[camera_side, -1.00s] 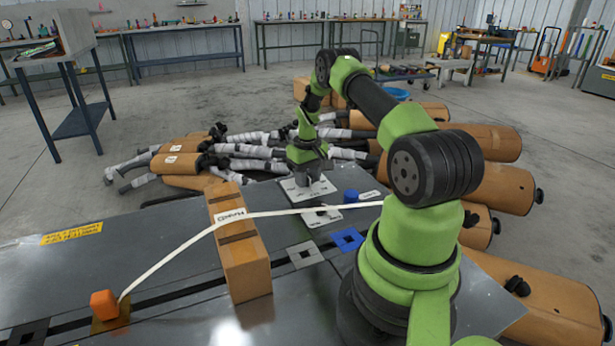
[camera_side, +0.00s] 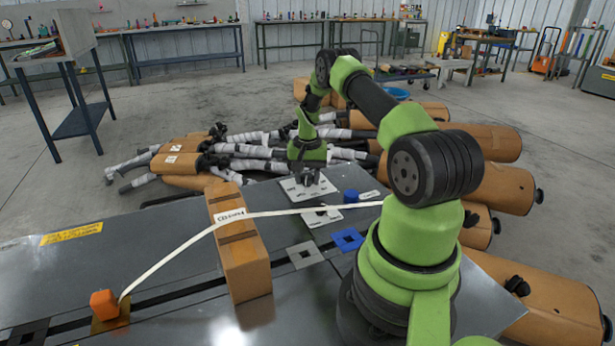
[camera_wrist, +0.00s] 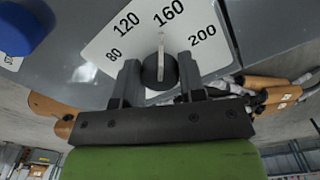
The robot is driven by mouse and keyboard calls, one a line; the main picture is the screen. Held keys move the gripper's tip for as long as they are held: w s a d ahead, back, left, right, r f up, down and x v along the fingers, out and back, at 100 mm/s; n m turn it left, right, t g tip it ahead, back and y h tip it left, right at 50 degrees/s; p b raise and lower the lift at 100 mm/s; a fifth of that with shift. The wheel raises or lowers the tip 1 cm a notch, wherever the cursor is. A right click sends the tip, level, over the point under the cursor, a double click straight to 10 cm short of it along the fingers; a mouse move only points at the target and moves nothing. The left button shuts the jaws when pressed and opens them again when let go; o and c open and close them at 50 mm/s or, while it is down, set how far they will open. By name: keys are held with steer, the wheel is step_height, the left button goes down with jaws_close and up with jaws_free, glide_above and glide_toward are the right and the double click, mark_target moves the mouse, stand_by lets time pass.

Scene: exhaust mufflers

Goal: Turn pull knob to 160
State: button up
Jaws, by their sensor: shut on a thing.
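The pull knob (camera_wrist: 161,70) is a dark round knob with a white pointer, on a white dial plate (camera_wrist: 103,50) marked 80, 120, 160 and 200. In the wrist view the pointer faces up toward the 160 mark, close to the left part of that number. My gripper (camera_wrist: 159,78) has one finger on each side of the knob and is shut on it. In the side view my gripper (camera_side: 307,180) is low over the dial plate (camera_side: 291,190), and hides the knob there.
A blue knob (camera_side: 351,195) stands beside the dial plate; it also shows in the wrist view (camera_wrist: 22,28). A white strap (camera_side: 280,212) runs over a brown block (camera_side: 243,260) to an orange piece (camera_side: 104,304). Brown mufflers (camera_side: 545,300) lie around the table.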

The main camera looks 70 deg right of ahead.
mark_target(307, 176)
steer(key=shift+m, duration=0.6)
steer(key=o, duration=0.9)
steer(key=shift+r, duration=0.1)
step_height(307, 176, up, 10)
steer(key=shift+f, duration=0.1)
